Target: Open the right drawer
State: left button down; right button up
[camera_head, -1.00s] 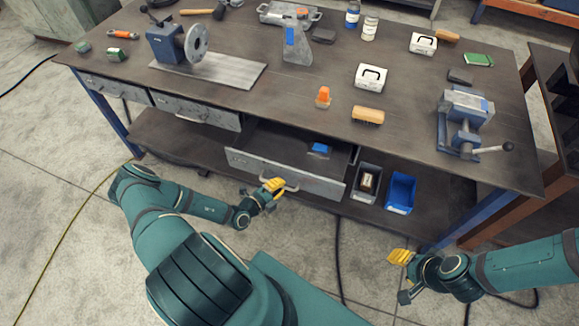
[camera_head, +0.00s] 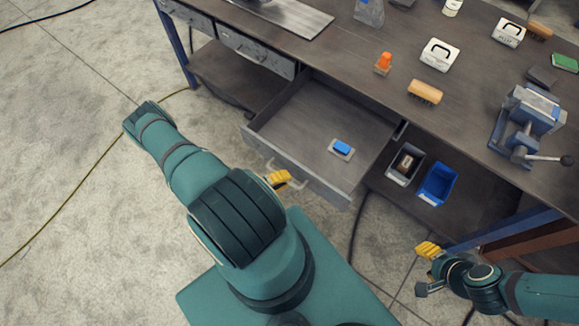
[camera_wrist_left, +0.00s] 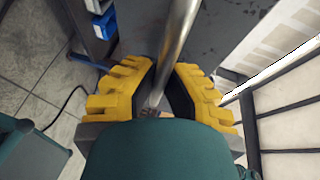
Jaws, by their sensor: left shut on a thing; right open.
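The right drawer (camera_head: 318,142) is pulled well out from under the workbench in the head view, and its inside shows. Its metal handle is on the front panel. My left gripper (camera_head: 279,179) is at that handle, largely hidden behind my arm in the head view. In the left wrist view the yellow fingers of my left gripper (camera_wrist_left: 158,95) are shut on the handle bar (camera_wrist_left: 174,45). My right gripper (camera_head: 425,270) is open and empty over the floor at the lower right, apart from the bench.
A blue-topped item (camera_head: 342,148) lies in the drawer. A grey bin (camera_head: 404,165) and a blue bin (camera_head: 438,184) sit on the lower shelf. A vise (camera_head: 527,123), an orange-topped item (camera_head: 383,63) and a brush (camera_head: 425,91) are on the bench top.

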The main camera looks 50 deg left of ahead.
pick_arm(q)
jog(key=shift+s+d, duration=0.1)
jog(key=c, duration=1)
grip_release()
jog(key=shift+s, duration=0.1)
jog(key=v, duration=1.1)
jog(key=shift+s+r, duration=0.15)
jog(key=shift+s, duration=0.2)
